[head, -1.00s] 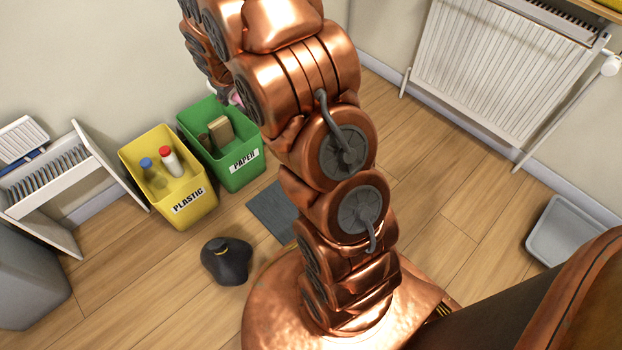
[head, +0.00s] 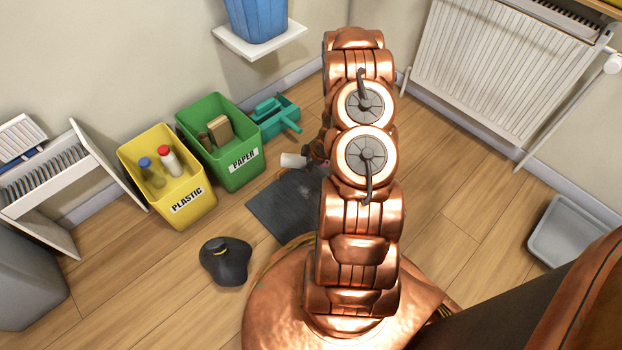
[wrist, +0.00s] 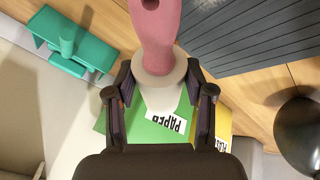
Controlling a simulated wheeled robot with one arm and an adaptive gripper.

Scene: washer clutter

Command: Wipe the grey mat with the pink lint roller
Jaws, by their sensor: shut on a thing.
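The lint roller has a pink handle (wrist: 158,30) and a pale roller end (wrist: 160,92). In the head view, its whitish end (head: 293,160) shows just left of my gripper (head: 318,155). In the wrist view, my gripper (wrist: 160,80) is shut on the roller, one finger on each side of the pale part. The grey mat (head: 280,207) lies on the floor, with my arm hiding its right part. The roller shows by its far edge; I cannot tell its height. The ribbed mat also shows at upper right in the wrist view (wrist: 255,42).
A green PAPER bin (head: 240,175) and a yellow PLASTIC bin (head: 187,217) stand left of the mat. A teal caddy (head: 275,117) is behind it. A dark, rounded object (head: 226,262) sits front left. Floor right of my arm is clear up to a grey tray (head: 565,232).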

